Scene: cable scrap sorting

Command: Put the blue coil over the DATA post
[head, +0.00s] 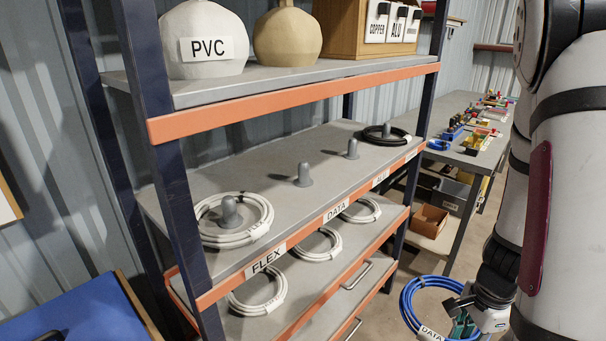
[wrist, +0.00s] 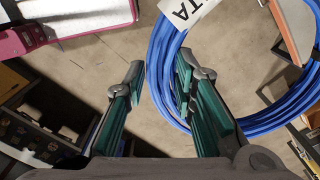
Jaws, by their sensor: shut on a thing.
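The blue coil (head: 408,303) hangs at the lower right of the head view with a white DATA tag (head: 431,333) on it. My gripper (head: 463,318) is shut on the coil's near side, in front of the shelf rack. In the wrist view the coil (wrist: 158,75) passes between my gripper's fingers (wrist: 160,75), close against the right finger. The DATA post (head: 304,175) is a short grey peg on the middle shelf, behind the DATA label (head: 337,209). It is bare and stands up and to the left of the coil.
A white coil (head: 262,225) lies around the FLEX post (head: 229,212). A bare post (head: 352,148) stands right of the DATA post, then a black coil (head: 397,138) around another. The upper shelf's orange edge (head: 300,100) overhangs. White coils (head: 328,243) lie on the lower shelf.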

